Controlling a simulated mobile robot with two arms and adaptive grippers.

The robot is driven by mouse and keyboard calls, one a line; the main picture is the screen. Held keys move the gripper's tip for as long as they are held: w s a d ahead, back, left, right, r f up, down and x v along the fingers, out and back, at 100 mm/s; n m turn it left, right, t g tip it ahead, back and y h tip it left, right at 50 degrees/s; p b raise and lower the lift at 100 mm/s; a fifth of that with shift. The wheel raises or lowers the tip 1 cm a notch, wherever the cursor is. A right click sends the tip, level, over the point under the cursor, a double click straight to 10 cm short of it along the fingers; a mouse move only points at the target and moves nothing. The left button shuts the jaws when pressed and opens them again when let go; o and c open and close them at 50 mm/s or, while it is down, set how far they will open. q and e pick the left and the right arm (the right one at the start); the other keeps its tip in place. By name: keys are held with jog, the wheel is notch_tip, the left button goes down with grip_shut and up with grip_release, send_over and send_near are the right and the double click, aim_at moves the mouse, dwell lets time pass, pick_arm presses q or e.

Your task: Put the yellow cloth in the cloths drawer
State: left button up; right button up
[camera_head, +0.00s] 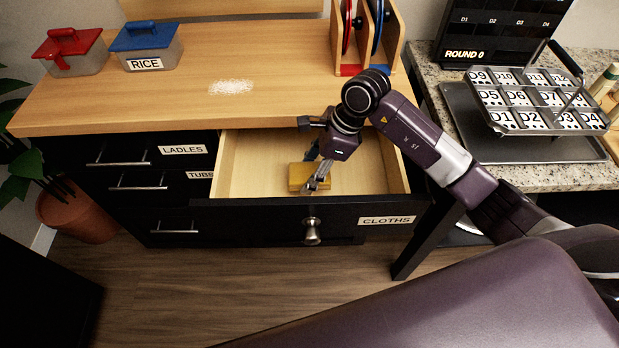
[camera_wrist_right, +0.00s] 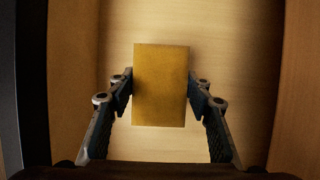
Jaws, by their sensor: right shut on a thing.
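The yellow cloth (camera_head: 297,176) is a small folded block inside the open cloths drawer (camera_head: 250,170), whose front carries a CLOTHS label and a round knob. My right gripper (camera_head: 316,180) reaches down into the drawer and is shut on the cloth. In the right wrist view the cloth (camera_wrist_right: 160,90) sits between the two fingers (camera_wrist_right: 160,88), with the drawer's wooden bottom behind it. I cannot tell whether the cloth touches the bottom. My left gripper is not in view.
The wooden worktop (camera_head: 270,100) overhangs the drawer's back and holds a red-lidded box (camera_head: 75,55), a blue-lidded RICE box (camera_head: 148,50), a white powder patch (camera_head: 231,87) and a plate rack (camera_head: 365,35). Closed drawers labelled LADLES (camera_head: 130,150) and TUBS are left.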

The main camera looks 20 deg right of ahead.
jog(key=shift+f, duration=1.55)
jog(key=shift+f, duration=0.1)
jog(key=shift+f, duration=0.15)
jog(key=o, duration=1.2)
jog(key=shift+c, duration=0.2)
jog(key=shift+d+r, duration=0.1)
jog(key=shift+r, duration=0.4)
jog(key=b+v, duration=0.1)
jog(key=v, duration=1)
jog(key=shift+s+d+r, duration=0.1)
jog(key=shift+r, duration=0.15)
